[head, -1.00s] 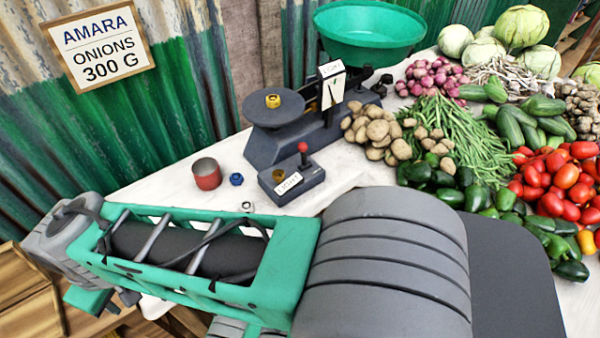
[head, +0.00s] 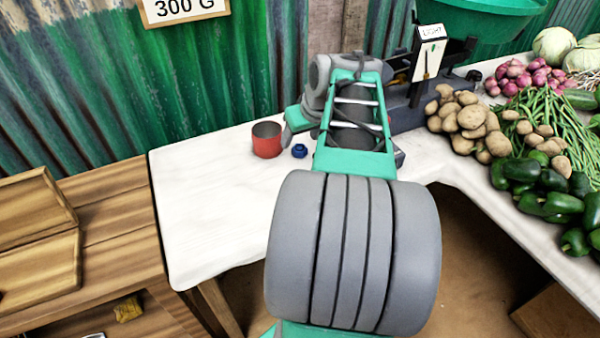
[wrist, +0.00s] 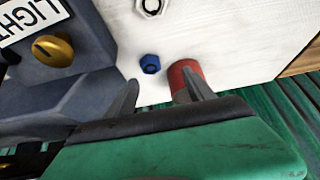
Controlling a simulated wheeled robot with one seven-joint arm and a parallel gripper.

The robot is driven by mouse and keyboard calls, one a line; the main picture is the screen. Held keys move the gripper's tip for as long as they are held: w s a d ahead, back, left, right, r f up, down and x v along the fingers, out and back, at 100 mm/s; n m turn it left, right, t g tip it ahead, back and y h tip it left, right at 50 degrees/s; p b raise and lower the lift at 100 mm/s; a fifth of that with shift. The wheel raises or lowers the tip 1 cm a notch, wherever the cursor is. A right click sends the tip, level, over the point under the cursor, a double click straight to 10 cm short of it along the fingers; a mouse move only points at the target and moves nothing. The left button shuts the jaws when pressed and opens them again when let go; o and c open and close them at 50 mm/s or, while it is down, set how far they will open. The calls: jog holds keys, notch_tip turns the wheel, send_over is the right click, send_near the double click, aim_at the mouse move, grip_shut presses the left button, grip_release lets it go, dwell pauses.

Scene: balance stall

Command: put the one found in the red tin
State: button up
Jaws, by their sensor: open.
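The red tin (head: 267,143) stands upright on the white table, left of my arm. A small blue nut (head: 299,151) lies just right of it. In the wrist view the red tin (wrist: 186,72) is partly behind my right finger, and the blue nut (wrist: 150,64) lies beyond the fingertips. A pale metal nut (wrist: 152,5) is at the top edge. My arm hides much of the balance in the head view.
The dark box (wrist: 85,75) is close on the left in the wrist view. Potatoes (head: 465,122), beans and peppers fill the table to the right in the head view. The white table (head: 200,205) is clear at the left. A green corrugated wall rises behind.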

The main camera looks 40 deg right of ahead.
aim_at(299, 147)
jog(key=x, duration=0.2)
jog(key=d+b+x, duration=0.1)
jog(key=x, duration=0.2)
jog(key=b+x, duration=0.1)
jog(key=x, duration=0.2)
jog(key=shift+s+d+r, duration=0.1)
jog(key=shift+s+d, duration=0.1)
jog(key=shift+d, duration=0.2)
jog(key=shift+c, duration=0.3)
grip_shut()
jog(key=shift+r, duration=0.1)
